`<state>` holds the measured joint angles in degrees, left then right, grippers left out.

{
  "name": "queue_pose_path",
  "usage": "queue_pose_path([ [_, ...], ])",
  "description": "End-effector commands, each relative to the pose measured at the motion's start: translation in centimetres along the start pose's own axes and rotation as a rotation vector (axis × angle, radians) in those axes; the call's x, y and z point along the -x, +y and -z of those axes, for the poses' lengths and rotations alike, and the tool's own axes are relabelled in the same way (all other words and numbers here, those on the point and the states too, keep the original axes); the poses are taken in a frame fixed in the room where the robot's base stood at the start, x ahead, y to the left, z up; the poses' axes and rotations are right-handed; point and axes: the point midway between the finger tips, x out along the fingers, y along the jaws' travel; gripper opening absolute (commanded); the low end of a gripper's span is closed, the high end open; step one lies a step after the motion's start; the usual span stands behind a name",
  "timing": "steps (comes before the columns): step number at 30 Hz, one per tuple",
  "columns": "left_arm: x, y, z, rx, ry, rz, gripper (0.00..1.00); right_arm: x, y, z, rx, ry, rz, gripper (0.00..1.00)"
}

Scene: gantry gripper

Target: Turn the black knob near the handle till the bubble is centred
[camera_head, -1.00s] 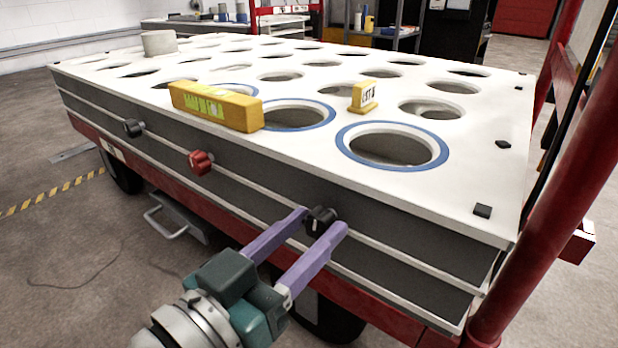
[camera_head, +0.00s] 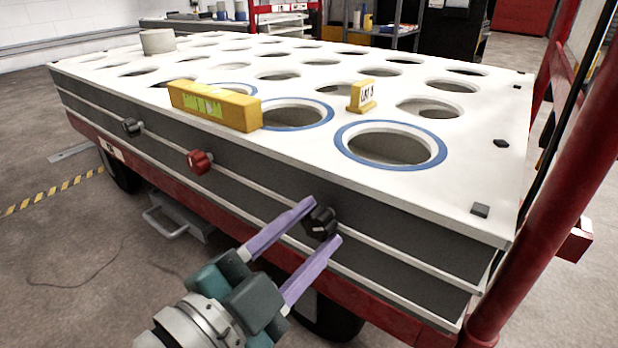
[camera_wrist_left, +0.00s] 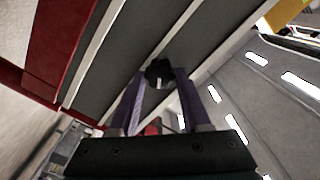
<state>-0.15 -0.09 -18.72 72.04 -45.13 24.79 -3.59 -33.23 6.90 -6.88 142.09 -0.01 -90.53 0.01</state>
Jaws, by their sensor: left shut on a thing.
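The black knob (camera_head: 320,222) near the red upright handle (camera_head: 560,170) sits on the dark side of the white-topped table (camera_head: 330,180). My left gripper (camera_head: 324,223) has its two purple fingers on either side of this knob and is shut on it. The knob also shows between the fingers in the left wrist view (camera_wrist_left: 158,72). A yellow spirit level (camera_head: 215,105) lies on the table top at the near edge, with a yellow-green window facing me. Its bubble is too small to make out. My right gripper is not in view.
A red knob (camera_head: 200,161) and another black knob (camera_head: 132,127) sit further left on the same side. The top has several round holes, some blue-rimmed. A small yellow labelled marker (camera_head: 362,96) and a grey cylinder (camera_head: 158,42) stand on it.

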Motion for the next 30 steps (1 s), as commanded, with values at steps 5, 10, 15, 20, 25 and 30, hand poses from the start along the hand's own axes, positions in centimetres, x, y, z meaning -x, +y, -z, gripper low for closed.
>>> queue_pose_path([
  [5, 0.1, 0.2, -0.1, -0.166, -0.002, -0.001, 0.00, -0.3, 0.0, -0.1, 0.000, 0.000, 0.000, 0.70],
  [10, 0.0, 0.2, -0.1, -0.329, -0.001, -0.001, 0.00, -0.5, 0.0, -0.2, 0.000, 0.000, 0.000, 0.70],
  [15, 0.0, 0.3, -0.2, -0.490, -0.002, -0.001, 0.00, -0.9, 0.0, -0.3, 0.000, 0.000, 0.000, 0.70],
  [20, 0.0, 0.3, -0.2, -0.642, -0.001, -0.001, 0.00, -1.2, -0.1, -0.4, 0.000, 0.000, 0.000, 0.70],
  [25, 0.0, 0.3, -0.2, -0.804, -0.001, 0.000, 0.00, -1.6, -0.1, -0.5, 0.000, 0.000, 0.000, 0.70],
  [30, 0.0, 0.4, -0.3, -0.966, -0.001, 0.000, 0.00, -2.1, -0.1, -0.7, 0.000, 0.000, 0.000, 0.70],
])
